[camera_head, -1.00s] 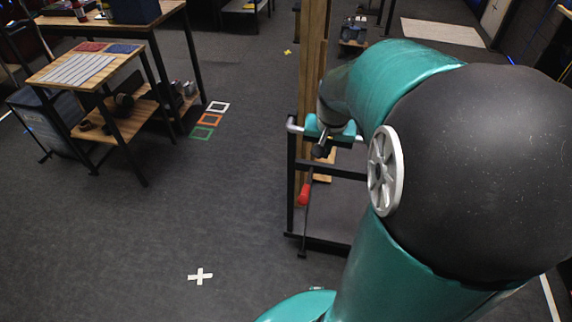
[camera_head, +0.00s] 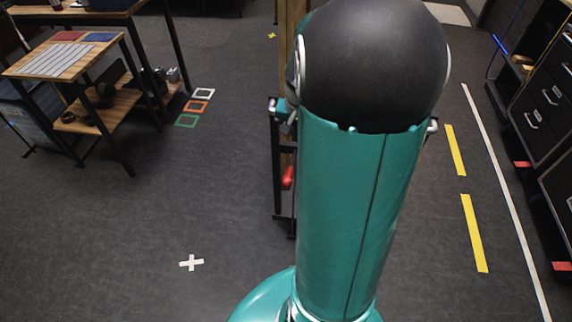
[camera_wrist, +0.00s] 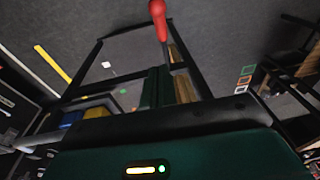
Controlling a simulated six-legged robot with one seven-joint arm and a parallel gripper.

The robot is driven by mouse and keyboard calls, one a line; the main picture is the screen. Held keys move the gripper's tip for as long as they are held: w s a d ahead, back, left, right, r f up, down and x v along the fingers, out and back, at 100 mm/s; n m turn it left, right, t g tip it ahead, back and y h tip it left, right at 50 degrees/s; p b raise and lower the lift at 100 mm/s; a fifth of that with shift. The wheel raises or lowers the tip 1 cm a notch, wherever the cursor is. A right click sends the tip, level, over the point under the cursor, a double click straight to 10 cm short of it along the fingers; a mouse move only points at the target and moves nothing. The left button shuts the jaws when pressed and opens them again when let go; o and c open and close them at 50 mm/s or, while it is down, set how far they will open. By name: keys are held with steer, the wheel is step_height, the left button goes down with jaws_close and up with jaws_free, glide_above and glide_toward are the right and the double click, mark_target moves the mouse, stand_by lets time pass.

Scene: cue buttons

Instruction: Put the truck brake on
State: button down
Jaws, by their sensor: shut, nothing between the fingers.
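The truck is a dark tubular frame (camera_wrist: 91,68) with wooden boards, partly hidden by my arm in the head view. Its brake lever has a red grip (camera_head: 288,177) low on the truck's left side. The red grip also shows at the top edge of the wrist view (camera_wrist: 158,14), with a thin rod running down from it. My gripper (camera_wrist: 158,70) shows in the wrist view as dark green fingers close together, shut and empty. They lie below the red grip in the picture, apart from it. In the head view my arm hides most of the gripper.
A wooden-topped table (camera_head: 60,62) with a lower shelf stands at the left. Coloured floor squares (camera_head: 195,107) and a white cross (camera_head: 191,263) mark open floor. Yellow strips (camera_head: 474,233) lie at right, before dark drawers (camera_head: 548,95).

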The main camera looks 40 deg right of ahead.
steer(key=shift+s, duration=0.15)
steer(key=shift+f, duration=0.1)
glide_above(290, 172)
steer(key=f, duration=1.2)
steer(key=shift+s+d, duration=0.2)
steer(key=shift+d, duration=0.05)
steer(key=shift+a+f, duration=0.25)
steer(key=shift+f, duration=0.4)
steer(key=shift+a+f, duration=0.1)
steer(key=shift+f, duration=0.1)
